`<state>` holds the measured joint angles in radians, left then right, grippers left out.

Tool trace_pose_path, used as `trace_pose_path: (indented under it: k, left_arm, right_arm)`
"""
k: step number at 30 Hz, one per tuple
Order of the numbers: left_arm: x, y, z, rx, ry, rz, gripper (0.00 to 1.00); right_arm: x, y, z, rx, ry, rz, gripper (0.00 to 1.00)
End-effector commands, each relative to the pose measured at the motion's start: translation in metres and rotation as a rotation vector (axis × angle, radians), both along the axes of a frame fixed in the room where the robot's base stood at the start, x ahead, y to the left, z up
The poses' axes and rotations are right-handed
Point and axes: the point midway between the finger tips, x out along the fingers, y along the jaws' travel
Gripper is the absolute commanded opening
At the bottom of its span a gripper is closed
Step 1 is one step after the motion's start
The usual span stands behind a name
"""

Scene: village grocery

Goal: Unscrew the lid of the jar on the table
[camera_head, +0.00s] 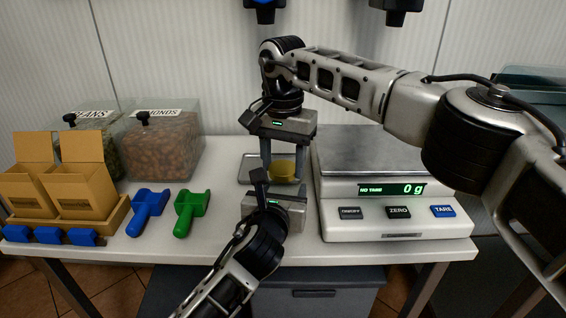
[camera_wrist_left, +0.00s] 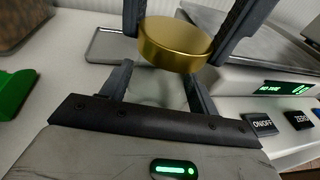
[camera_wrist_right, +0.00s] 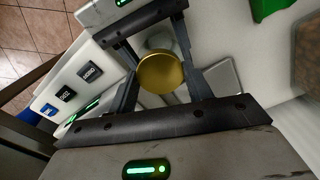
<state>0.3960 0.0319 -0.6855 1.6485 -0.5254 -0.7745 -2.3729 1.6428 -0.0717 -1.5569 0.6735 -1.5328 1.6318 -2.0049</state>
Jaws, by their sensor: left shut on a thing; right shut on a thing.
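The jar's round gold lid (camera_head: 283,168) is in the middle of the table, and it also shows in the left wrist view (camera_wrist_left: 172,45) and the right wrist view (camera_wrist_right: 160,73). The clear jar body (camera_wrist_left: 155,90) is below it, mostly hidden by fingers. My left gripper (camera_head: 278,183) reaches in low from the front and is shut on the jar body. My right gripper (camera_head: 284,172) comes from above, its fingers pointing down on both sides of the lid, shut on it. Whether the lid has turned cannot be told.
A scale (camera_head: 385,208) reading 0 g stands close on the right. A grey metal tray (camera_head: 250,166) lies behind the jar. A green scoop (camera_head: 190,210), a blue scoop (camera_head: 147,209), cardboard boxes (camera_head: 84,192) and clear nut bins (camera_head: 163,150) are on the left.

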Motion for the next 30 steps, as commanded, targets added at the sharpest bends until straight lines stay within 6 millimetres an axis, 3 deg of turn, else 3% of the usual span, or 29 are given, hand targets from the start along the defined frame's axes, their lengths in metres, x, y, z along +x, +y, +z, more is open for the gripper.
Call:
trace_pose_path:
  k: [23, 30]
  left_arm:
    - [0.0, 0.0, 0.0, 0.001, 0.001, 0.001, 0.0]
    - [0.0, 0.0, 0.0, 0.001, 0.001, 0.001, 0.0]
  right_arm:
    - [0.0, 0.0, 0.016, 0.0, 0.0, 0.0, 0.23]
    - [0.0, 0.0, 0.041, 0.0, -0.003, -0.001, 0.23]
